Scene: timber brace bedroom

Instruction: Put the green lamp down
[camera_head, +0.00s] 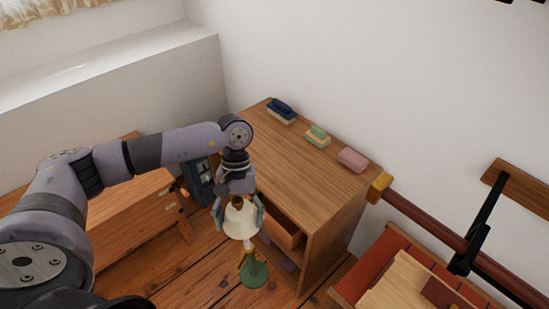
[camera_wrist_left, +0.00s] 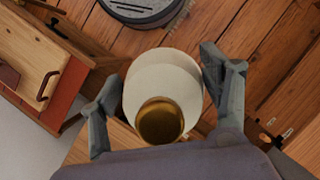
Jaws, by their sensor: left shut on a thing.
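The green lamp has a cream shade (camera_head: 240,222) and a round green base (camera_head: 254,274). It hangs upright, shade up, in front of the wooden cabinet, with floorboards behind its base in the head view. My left gripper (camera_head: 238,208) is shut on the shade from above. The lamp's base is hidden there. My right gripper is not in view.
The cabinet top (camera_head: 291,150) is mostly clear; a dark blue stack (camera_head: 281,111), a green-and-yellow stack (camera_head: 317,135) and a pink block (camera_head: 353,160) lie along its wall side. A wooden bench (camera_head: 130,215) stands left. A dark red rail (camera_head: 430,220) crosses at right.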

